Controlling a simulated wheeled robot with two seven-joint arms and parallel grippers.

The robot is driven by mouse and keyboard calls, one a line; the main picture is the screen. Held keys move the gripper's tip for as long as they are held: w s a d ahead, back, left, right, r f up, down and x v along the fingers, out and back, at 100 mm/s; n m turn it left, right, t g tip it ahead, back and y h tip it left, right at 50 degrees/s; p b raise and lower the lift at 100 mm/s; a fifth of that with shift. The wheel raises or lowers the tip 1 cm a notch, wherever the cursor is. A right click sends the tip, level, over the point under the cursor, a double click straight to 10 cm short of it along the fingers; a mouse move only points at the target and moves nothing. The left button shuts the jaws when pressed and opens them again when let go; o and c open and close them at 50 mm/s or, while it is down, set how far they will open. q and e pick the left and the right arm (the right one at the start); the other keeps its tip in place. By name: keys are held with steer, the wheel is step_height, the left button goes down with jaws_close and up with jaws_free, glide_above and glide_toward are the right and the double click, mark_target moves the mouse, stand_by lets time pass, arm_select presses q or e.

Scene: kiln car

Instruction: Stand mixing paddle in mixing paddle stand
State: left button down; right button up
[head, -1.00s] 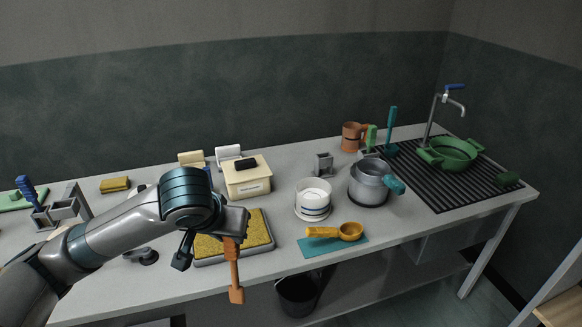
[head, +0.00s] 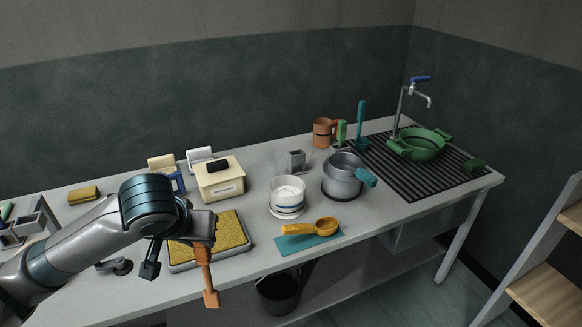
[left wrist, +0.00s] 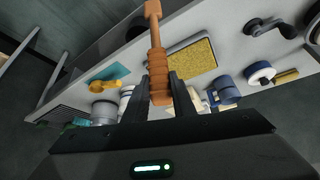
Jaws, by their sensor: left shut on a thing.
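My left gripper (head: 201,232) is shut on an orange-brown tool, which I take for the mixing paddle (head: 206,275). The paddle hangs down, slightly tilted, in front of the table's front edge. In the left wrist view the gripper's two dark fingers (left wrist: 161,88) close on both sides of the paddle's ribbed handle (left wrist: 159,68); its narrow shaft points away from the gripper. A small grey open-topped holder (head: 296,161) stands empty-looking behind the white bowl; it may be the mixing paddle stand, but I cannot tell for sure. My right gripper is not in view.
A tray with a yellow sponge-like pad (head: 223,237) lies beneath my left gripper. A white bowl (head: 287,194), grey pot (head: 341,177) and yellow scoop (head: 310,228) stand to the right. A cream box (head: 220,184) is behind. A black bucket (head: 279,292) is below the table.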

mark_target(209, 290)
arm_select(q)
steer(key=shift+f, duration=0.15)
steer(key=s+f, duration=0.1)
steer(key=f, duration=0.3)
steer(key=s+f, duration=0.1)
steer(key=f, duration=0.3)
steer(key=s+f, duration=0.1)
steer(key=f, duration=0.3)
steer(key=shift+s+f, duration=0.25)
steer(key=shift+f, duration=0.1)
steer(key=shift+d, duration=0.1)
